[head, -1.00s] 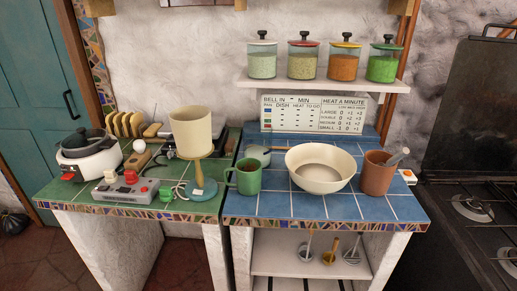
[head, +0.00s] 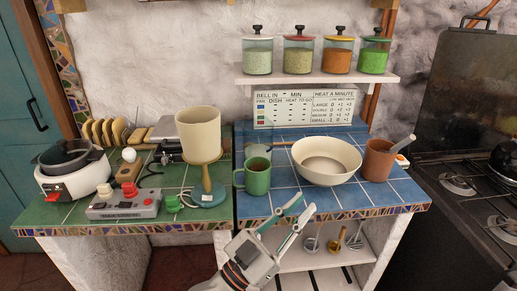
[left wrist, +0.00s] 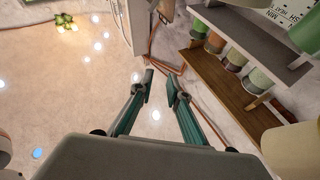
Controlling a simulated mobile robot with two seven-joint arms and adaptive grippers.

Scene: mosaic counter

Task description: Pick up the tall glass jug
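I see no vessel that is clearly a tall glass jug. A pale see-through vessel (head: 257,151) stands on the blue tiles behind the green mug (head: 254,177), which hides part of it; I cannot tell if it is the jug. My left gripper (head: 308,203) is in front of the blue counter's front edge, below the cream bowl (head: 326,162). Its two fingers are apart with nothing between them. In the left wrist view, the fingertips (left wrist: 160,78) also show a gap. My right gripper is not in view.
A reddish-brown pot (head: 377,163) stands right of the bowl. Several lidded jars line the white shelf (head: 318,79). Black stove (head: 465,190) at right. Blue tiles before the bowl are clear.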

